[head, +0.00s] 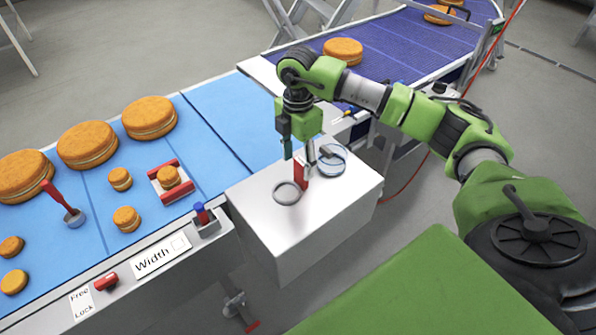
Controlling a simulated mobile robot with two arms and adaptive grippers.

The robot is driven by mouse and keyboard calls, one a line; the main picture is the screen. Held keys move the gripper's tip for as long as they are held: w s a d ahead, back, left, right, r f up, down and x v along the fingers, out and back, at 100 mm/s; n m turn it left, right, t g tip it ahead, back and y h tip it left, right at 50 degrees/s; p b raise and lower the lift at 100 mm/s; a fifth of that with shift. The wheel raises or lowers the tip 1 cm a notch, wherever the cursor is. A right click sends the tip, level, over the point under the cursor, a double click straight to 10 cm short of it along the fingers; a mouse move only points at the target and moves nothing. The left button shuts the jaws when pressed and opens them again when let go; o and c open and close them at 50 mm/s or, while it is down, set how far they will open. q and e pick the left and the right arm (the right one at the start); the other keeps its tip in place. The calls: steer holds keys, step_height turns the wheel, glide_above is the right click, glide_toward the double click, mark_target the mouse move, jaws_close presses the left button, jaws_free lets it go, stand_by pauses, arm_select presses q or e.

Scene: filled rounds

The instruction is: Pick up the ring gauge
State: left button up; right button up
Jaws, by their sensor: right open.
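A thin grey ring (276,198), which looks like the ring gauge, lies on top of a pale metal box (320,208) beside the conveyor. A red upright piece (300,172) stands at the ring's right edge; I cannot tell whether it is fixed to the ring. My right gripper (298,157) points down from above, open, with its fingers around the top of the red piece. I see no clear contact, and the fingers partly hide the red piece. My left gripper is not in view.
A clear round dish (332,169) with a dark object sits close right of my right gripper. The blue belt (215,115) at left carries several filled rounds, a red-handled tool (60,197) and a red-sided holder (171,181). A purple belt (400,45) runs behind my arm.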

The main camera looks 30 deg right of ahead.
steer(key=shift+f, duration=0.65)
jaws_close()
steer(key=shift+r, duration=0.1)
